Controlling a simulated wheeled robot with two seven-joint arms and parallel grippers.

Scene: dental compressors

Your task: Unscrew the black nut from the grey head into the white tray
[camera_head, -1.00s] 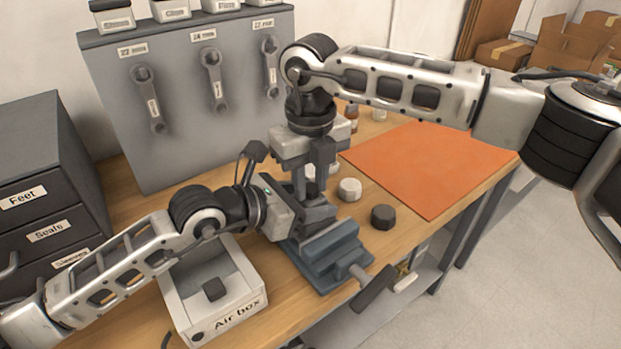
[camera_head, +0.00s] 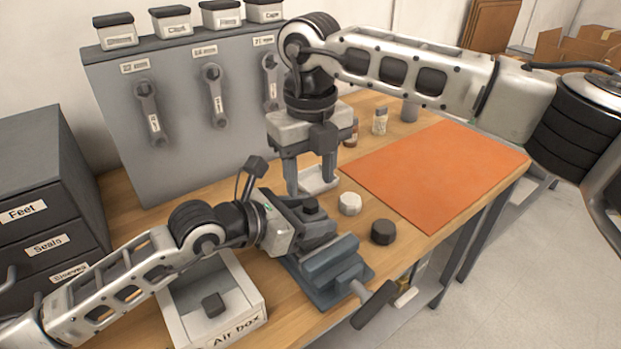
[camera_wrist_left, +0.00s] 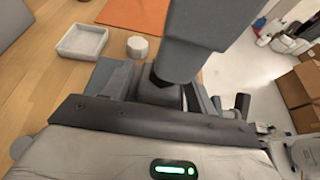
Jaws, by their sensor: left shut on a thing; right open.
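The black nut (camera_head: 310,204) shows as a small dark piece at the top of the work held at the blue-grey vise (camera_head: 328,272). My left gripper (camera_head: 300,216) is shut on the grey head there, which its fingers mostly hide. In the left wrist view a large grey finger covers part of the dark nut (camera_wrist_left: 157,76). My right gripper (camera_head: 309,178) is open and empty, pointing down above and just behind the nut. The white tray (camera_head: 321,183) lies behind the vise, partly hidden by the right fingers; in the left wrist view the white tray (camera_wrist_left: 82,42) looks empty.
A white round piece (camera_head: 350,204) and a dark knob (camera_head: 383,232) stand right of the vise. The Air box (camera_head: 247,284) holds a dark piece. An orange mat (camera_head: 435,170) lies at right. A tool panel (camera_head: 180,120) stands behind; the vise handle (camera_head: 373,304) sticks out front.

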